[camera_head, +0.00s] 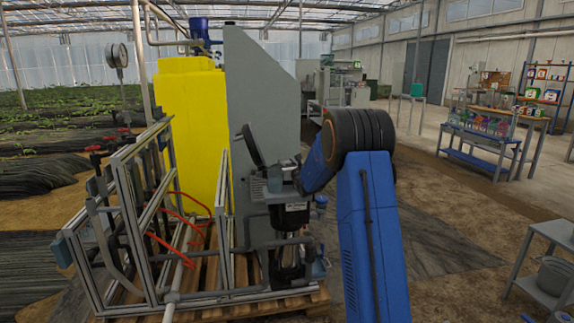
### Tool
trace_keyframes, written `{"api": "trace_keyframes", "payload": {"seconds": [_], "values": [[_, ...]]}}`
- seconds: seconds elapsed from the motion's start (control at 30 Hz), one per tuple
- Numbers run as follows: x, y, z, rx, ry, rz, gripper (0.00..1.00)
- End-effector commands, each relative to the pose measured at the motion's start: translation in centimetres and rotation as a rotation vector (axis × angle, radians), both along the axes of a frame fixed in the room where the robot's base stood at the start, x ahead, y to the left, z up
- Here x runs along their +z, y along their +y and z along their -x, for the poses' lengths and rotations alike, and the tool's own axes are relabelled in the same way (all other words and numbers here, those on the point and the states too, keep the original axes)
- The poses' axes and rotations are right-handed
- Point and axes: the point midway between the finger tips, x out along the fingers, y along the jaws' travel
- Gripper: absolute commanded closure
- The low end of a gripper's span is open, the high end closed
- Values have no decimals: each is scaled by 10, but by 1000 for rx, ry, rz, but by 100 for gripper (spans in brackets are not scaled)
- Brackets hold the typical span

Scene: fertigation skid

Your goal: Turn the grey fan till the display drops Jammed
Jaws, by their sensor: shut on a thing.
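My blue arm reaches in from the lower right and bends down to the black pump motor (291,216) on the skid. My gripper (287,186) is at the top of this motor, small in the picture and partly hidden by my own wrist. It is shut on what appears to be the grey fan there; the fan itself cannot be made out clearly. A dark flap (252,145) stands tilted up just left of my gripper. A small grey box (275,179) is close beside it. No readable display shows.
A tall grey panel (262,100) stands right behind the motor, with a yellow tank (187,125) to its left. The metal pipe frame (130,215) and red hoses (175,238) fill the skid's left. Open floor lies right, before a grey side table (552,232).

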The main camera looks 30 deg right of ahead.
Motion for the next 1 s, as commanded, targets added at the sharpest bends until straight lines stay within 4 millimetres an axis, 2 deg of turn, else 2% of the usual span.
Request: {"api": "trace_keyframes", "payload": {"seconds": [0.3,0.33,0.4,0.77,0.87,1.0], "values": [[2,-1,0,-1,-4,1,86],[2,-1,0,-1,-4,1,59],[2,-1,0,-1,-4,1,46],[1,0,3,0,-2,0,46],[1,1,12,-1,-2,0,46],[1,4,35,-1,-1,0,46]]}}
